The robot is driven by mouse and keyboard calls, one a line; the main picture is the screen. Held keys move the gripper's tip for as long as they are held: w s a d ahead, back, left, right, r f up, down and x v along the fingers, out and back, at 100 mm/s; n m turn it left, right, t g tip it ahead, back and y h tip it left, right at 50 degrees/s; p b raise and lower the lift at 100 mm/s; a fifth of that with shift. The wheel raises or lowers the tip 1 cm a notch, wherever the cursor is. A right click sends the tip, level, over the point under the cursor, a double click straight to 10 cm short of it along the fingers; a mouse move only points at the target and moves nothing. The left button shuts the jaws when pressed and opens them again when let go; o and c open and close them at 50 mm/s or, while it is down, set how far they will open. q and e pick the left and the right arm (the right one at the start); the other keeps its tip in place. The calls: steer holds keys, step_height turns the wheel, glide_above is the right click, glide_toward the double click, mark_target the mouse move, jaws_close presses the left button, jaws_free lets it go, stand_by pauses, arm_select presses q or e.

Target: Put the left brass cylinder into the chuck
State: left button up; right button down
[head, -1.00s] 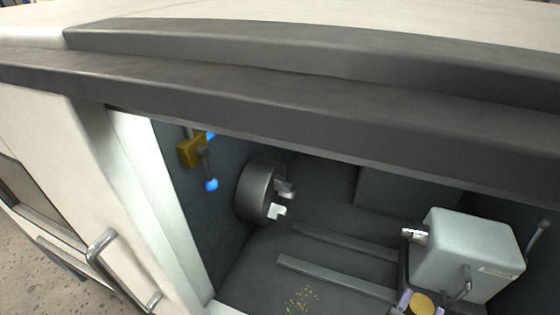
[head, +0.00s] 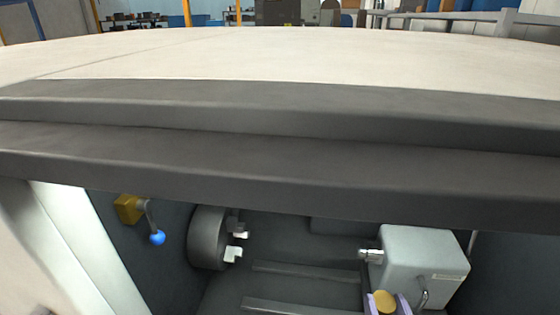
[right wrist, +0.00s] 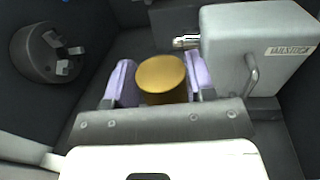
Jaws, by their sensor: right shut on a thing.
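The brass cylinder (right wrist: 161,76) stands between the purple fingers of my right gripper (right wrist: 160,84), which is shut on it. In the head view the cylinder (head: 384,301) and my right gripper (head: 386,304) show at the bottom edge, in front of the tailstock. The grey chuck (head: 208,238), with pale jaws, is on the left wall inside the machine. It also shows in the right wrist view (right wrist: 36,52) at the upper left, well apart from the cylinder. My left gripper is not in view.
The tailstock (head: 422,262) stands at the right, its tip pointing at the chuck. Rails (head: 305,273) run along the machine floor. A blue-knobbed lever (head: 157,237) is left of the chuck. The dark upper edge (head: 280,175) of the opening crosses above.

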steer(key=s+r+m+g+h+p, duration=0.2)
steer(key=r+m+h+p, duration=0.3)
steer(key=r+p, duration=1.2)
steer(key=shift+s+a+r+m+h+p, duration=0.15)
steer(key=shift+s+r+m+h+p, duration=0.35)
steer(key=shift+h+p, duration=2.45)
steer(key=shift+s+f+y+p, duration=0.1)
steer(key=shift+s+y+p, duration=0.05)
steer(key=shift+y+p, duration=1.05)
